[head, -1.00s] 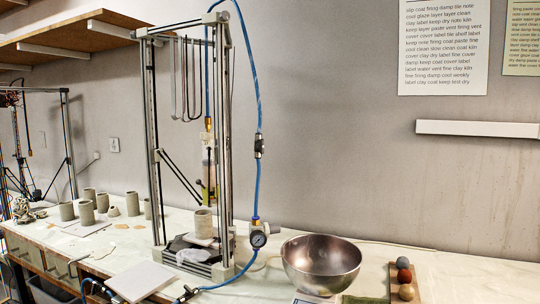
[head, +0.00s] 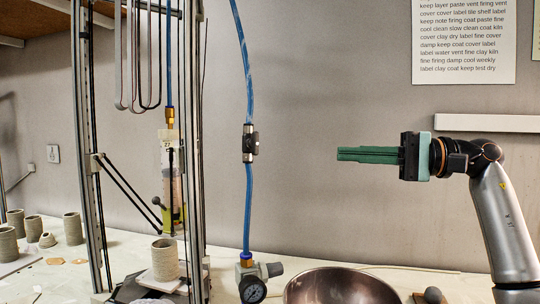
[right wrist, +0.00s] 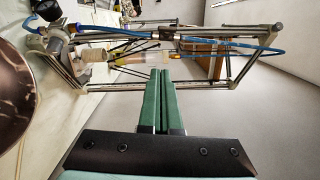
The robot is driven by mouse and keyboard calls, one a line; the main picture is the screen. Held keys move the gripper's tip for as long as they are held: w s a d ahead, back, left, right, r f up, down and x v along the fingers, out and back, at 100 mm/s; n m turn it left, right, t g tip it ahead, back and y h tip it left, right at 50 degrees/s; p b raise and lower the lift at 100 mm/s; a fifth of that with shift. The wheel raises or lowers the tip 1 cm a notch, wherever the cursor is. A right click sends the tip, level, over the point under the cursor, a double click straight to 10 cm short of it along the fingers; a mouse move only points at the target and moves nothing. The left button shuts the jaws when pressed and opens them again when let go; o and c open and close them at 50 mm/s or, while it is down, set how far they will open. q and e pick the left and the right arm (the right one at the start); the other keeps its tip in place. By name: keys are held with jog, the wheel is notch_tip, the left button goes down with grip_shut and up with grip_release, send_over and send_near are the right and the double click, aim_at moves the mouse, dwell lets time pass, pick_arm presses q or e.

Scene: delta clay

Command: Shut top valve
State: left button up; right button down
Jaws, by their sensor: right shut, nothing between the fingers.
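The top valve (head: 250,143) is a small black inline valve with metal ends on the blue hose (head: 248,200), which hangs upright in front of the grey wall. Its lever position is too small to tell. My right gripper (head: 338,154) has green fingers, shut with nothing between them. It points left at about the height of the valve, with a clear gap to its right in the head view. The shut fingers also show in the right wrist view (right wrist: 161,73), with the printer and hose beyond them. My left gripper is not in view.
A pressure regulator with a gauge (head: 253,288) sits at the hose's lower end. The clay printer's metal frame (head: 196,120) stands left of the hose, with a clay cylinder (head: 165,260) inside. A metal bowl (head: 340,288) is below right. Air between gripper and hose is free.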

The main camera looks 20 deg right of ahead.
jog(key=p, duration=0.1)
send_near(255, 143)
jog(key=w+a, duration=0.2)
jog(key=w+a+f, duration=0.1)
jog(key=w+a, duration=0.1)
jog(key=shift+w+a, duration=0.2)
jog(key=shift+a, duration=0.05)
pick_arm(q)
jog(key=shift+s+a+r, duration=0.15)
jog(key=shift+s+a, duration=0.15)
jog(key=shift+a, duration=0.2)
pick_arm(e)
jog(key=shift+f, duration=0.15)
